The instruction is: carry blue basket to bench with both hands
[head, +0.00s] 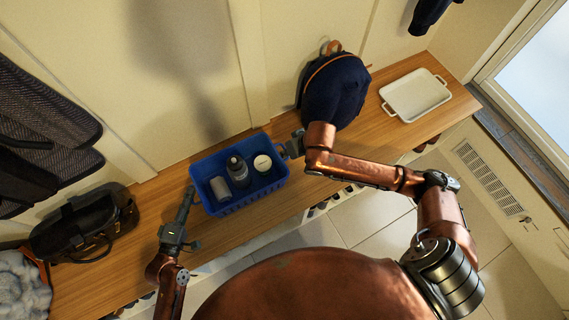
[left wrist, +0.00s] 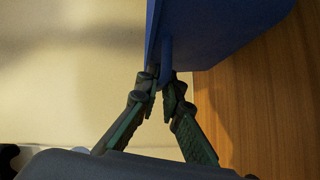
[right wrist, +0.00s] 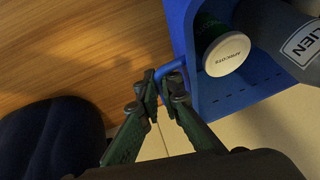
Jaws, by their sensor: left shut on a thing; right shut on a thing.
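The blue basket (head: 227,207) is at the wooden bench (head: 330,170) in the head view, holding a grey can, a dark bottle (head: 237,170) and a white-lidded container (head: 262,163). I cannot tell whether its base touches the bench. My left gripper (head: 190,192) is at the basket's left end. In the left wrist view its fingers (left wrist: 160,88) are shut on the blue rim or handle. My right gripper (head: 286,150) is at the right end. In the right wrist view its fingers (right wrist: 163,82) are shut on the blue handle. The basket's underside is hidden.
A dark bag (head: 80,228) lies on the bench at left, and a navy backpack (head: 335,88) stands right of the basket. A white tray (head: 415,95) is at the right end. Dark coats (head: 40,130) hang at left. Bare bench shows between backpack and tray.

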